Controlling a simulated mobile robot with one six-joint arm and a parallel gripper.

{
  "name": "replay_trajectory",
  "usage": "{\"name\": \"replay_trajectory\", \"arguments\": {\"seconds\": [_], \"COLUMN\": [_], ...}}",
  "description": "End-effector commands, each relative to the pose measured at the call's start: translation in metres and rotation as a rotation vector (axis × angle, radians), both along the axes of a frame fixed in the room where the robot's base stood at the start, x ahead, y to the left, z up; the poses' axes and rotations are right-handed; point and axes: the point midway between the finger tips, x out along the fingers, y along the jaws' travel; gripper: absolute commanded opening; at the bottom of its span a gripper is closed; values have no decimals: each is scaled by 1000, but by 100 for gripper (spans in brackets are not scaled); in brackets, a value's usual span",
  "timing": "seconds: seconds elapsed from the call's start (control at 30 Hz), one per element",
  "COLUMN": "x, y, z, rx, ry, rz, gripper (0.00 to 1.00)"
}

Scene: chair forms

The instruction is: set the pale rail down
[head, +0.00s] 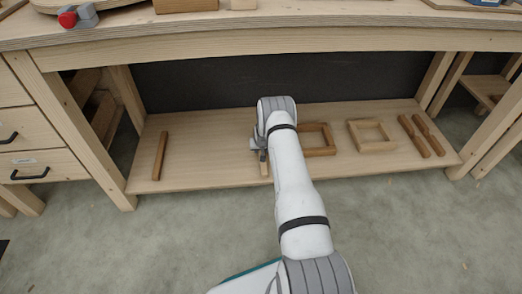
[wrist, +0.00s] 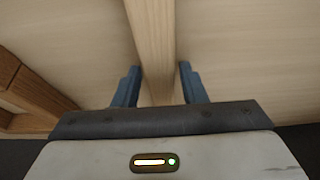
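The pale rail (wrist: 150,40) runs lengthwise between the two fingers of my gripper (wrist: 159,70) in the wrist view. Narrow gaps show between the rail and the fingers, so the gripper looks open around it. In the head view, the near end of the rail (head: 264,169) shows below my gripper (head: 262,152), by the front edge of the low shelf (head: 205,172). The rail appears to lie on the shelf. Its far part is hidden by my arm in the head view.
A brown wooden frame (head: 320,139) is close to the right of my gripper, with a paler frame (head: 371,134) beyond it. Two brown pieces (head: 414,136) (head: 429,136) lie at the far right. A brown bar (head: 160,156) lies at the left. The shelf between that bar and my gripper is clear.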

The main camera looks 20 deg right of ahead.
Motion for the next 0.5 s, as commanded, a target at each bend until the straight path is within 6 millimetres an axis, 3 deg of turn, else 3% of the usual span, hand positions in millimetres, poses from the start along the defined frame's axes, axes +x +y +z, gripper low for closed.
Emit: {"name": "replay_trajectory", "arguments": {"seconds": [0.13,0.37,0.5], "x": [0,0,-2], "y": [0,1,1], "z": [0,1,14], "rx": [0,0,-1], "ry": [0,0,-1], "rz": [0,1,1], "gripper": [49,49,49]}}
